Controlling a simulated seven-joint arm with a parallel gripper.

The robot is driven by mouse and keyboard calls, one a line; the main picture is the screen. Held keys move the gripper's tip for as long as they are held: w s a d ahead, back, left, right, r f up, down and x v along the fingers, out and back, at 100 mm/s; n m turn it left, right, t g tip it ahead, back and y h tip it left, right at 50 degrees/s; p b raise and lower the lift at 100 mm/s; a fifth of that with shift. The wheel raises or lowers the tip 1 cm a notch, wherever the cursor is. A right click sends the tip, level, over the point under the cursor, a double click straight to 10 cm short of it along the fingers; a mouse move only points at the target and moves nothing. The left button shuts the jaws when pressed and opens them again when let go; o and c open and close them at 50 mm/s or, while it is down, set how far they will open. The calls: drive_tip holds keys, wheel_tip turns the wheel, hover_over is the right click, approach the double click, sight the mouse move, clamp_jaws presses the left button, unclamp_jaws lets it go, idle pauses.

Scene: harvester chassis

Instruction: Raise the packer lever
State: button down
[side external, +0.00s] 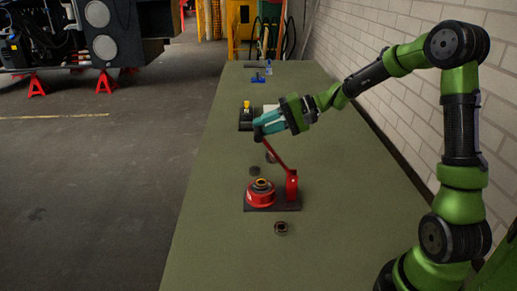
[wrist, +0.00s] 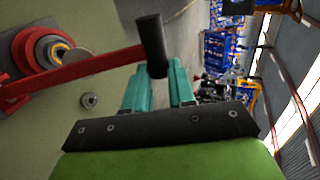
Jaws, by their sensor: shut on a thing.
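The packer lever (side external: 276,153) is a red bar with a black grip at its free end. It slopes up and to the left from a red upright post (side external: 291,186) on a dark base plate. The red round packer body (side external: 260,194) sits beside the post on that plate. My gripper (side external: 263,127) has teal fingers and is shut on the lever's black grip, above the packer. In the wrist view, the black grip (wrist: 152,45) stands at the tips of my fingers (wrist: 160,72), and the red bar runs left past the packer body (wrist: 38,48).
The packer stands on a long green bench (side external: 215,225). Dark rings (side external: 281,228) lie in front of and behind it. A black part with a yellow top (side external: 246,117) and a blue tool (side external: 258,78) are farther back. A white brick wall (side external: 400,90) borders the right side.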

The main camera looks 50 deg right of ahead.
drive_tip(key=s+d+r+t+y, duration=0.1)
drive_tip(key=s+d+t+y, duration=0.1)
drive_tip(key=s+d, duration=0.2)
drive_tip(key=shift+s+d+r, duration=0.15)
drive_tip(key=shift+d+r, duration=0.05)
drive_tip(key=shift+r, duration=0.1)
drive_tip(key=shift+f, duration=0.1)
idle(0.4)
drive_tip(key=c, duration=1.2)
unclamp_jaws()
drive_tip(key=shift+o, duration=1.2)
